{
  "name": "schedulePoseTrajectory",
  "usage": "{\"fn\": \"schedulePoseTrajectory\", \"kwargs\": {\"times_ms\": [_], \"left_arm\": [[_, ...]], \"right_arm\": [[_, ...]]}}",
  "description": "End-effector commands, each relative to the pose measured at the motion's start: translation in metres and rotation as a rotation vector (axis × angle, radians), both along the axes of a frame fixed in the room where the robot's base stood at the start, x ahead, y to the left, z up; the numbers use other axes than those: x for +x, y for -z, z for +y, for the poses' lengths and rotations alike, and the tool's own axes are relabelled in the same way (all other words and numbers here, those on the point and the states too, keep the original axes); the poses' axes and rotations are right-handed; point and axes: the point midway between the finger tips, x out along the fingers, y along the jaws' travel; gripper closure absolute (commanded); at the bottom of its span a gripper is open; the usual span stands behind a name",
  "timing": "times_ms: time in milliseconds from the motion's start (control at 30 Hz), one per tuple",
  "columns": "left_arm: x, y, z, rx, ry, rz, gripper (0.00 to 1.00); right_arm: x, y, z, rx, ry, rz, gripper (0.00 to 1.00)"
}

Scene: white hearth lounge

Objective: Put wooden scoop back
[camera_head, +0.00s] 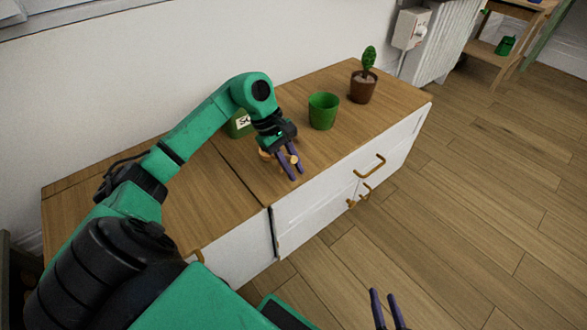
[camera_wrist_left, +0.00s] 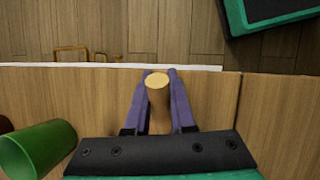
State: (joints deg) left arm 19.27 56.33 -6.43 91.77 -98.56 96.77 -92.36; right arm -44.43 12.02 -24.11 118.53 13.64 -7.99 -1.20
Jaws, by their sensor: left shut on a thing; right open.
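The wooden scoop (camera_head: 294,159) is held between the two purple fingers of my left gripper (camera_head: 294,170), low over the cabinet top near its front edge. In the left wrist view, the round pale end of the scoop (camera_wrist_left: 157,80) shows between the fingertips, with its body running back toward the palm. The rest of it is mostly hidden by the gripper; whether it touches the cabinet top I cannot tell. My right gripper (camera_head: 388,310) is open and empty at the bottom edge, over the floor.
The wooden cabinet top (camera_head: 388,110) carries a green labelled container (camera_head: 238,126), partly behind my left arm, a green pot (camera_head: 323,112) and a plant in a brown pot (camera_head: 363,86). The green pot also shows in the left wrist view (camera_wrist_left: 45,145). Brass handles (camera_head: 370,166) stick out in front.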

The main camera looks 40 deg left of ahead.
Motion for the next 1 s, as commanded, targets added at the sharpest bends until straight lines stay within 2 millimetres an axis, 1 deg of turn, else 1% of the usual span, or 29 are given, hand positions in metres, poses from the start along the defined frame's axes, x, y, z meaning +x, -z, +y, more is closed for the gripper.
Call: {"fn": "schedulePoseTrajectory", "kwargs": {"times_ms": [167, 200, 233, 267, 533, 667, 767, 867, 1000], "left_arm": [[0.000, 0.004, 0.000, 0.000, 0.000, 0.001, 1.00], [0.000, 0.002, 0.000, -0.001, 0.001, 0.001, 0.66], [0.000, 0.002, 0.000, -0.001, 0.000, 0.000, 0.55], [0.000, 0.002, 0.000, -0.001, 0.001, 0.001, 0.48], [0.000, 0.002, 0.000, -0.001, 0.001, 0.001, 0.48], [0.000, -0.006, 0.002, 0.001, -0.001, 0.000, 0.48], [-0.001, -0.022, 0.009, 0.004, -0.002, -0.001, 0.48], [-0.003, -0.043, 0.018, 0.003, -0.002, 0.000, 0.48], [-0.006, -0.075, 0.032, 0.002, -0.003, 0.000, 0.48]], "right_arm": [[0.000, 0.003, 0.000, 0.001, 0.001, -0.003, 0.50], [0.000, 0.002, 0.000, 0.002, 0.002, -0.004, 0.50], [0.000, 0.002, 0.000, 0.001, 0.001, -0.003, 0.50], [0.000, 0.002, 0.000, 0.001, 0.001, -0.003, 0.50], [0.000, 0.002, 0.000, 0.001, 0.001, -0.003, 0.50], [0.000, -0.003, 0.000, -0.001, -0.001, 0.001, 0.50], [0.000, -0.008, 0.000, -0.006, -0.003, 0.006, 0.50], [-0.001, -0.015, 0.000, -0.016, -0.012, 0.018, 0.50], [0.001, -0.031, -0.001, -0.024, -0.016, 0.024, 0.50]]}}
